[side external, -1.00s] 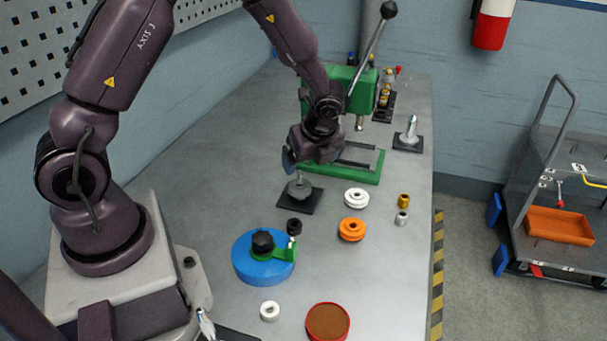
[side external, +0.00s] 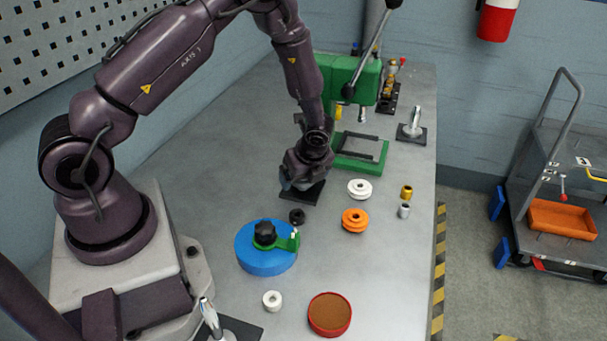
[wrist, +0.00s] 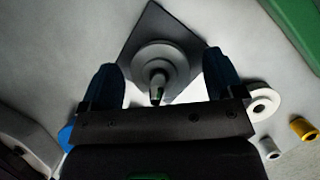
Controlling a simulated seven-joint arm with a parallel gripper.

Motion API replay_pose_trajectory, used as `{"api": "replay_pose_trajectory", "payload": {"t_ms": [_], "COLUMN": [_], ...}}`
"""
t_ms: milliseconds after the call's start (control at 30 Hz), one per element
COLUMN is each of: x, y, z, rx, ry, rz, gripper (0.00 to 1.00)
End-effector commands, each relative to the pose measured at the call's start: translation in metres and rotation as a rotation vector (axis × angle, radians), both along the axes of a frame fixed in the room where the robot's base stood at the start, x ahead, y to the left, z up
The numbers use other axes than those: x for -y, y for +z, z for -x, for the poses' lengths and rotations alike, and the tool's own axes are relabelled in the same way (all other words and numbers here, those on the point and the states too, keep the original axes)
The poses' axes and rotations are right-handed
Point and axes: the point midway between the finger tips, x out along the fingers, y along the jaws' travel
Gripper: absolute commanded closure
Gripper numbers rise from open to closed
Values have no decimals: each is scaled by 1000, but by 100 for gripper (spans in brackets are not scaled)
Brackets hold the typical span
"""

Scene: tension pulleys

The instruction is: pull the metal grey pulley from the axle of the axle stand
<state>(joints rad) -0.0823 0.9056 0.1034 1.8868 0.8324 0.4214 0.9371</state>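The metal grey pulley (wrist: 176,62) sits on the axle (wrist: 157,88) of the axle stand, whose dark square base plate (wrist: 151,22) shows in the wrist view. In the side view the base plate (side external: 308,198) lies on the table and the pulley is hidden behind my gripper (side external: 298,186). In the wrist view my gripper (wrist: 163,75) is open. Its two blue fingers appear on either side of the pulley, with visible gaps. I cannot tell whether the fingertips are level with it.
A white pulley (side external: 359,189) and an orange pulley (side external: 355,220) lie to the right. A black part (side external: 297,216) and a blue round fixture (side external: 262,260) stand in front. A green press (side external: 352,84) stands behind.

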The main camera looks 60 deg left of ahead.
Motion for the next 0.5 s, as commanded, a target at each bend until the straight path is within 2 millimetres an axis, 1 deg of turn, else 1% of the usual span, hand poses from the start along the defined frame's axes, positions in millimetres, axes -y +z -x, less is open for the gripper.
{"api": "replay_pose_trajectory", "payload": {"t_ms": [33, 233, 500], "x": [0, 0, 0], "y": [0, 0, 3], "z": [0, 0, 0], "rx": [0, 0, 1], "ry": [0, 0, 1], "rz": [0, 0, 0], "gripper": [22, 68, 68]}}
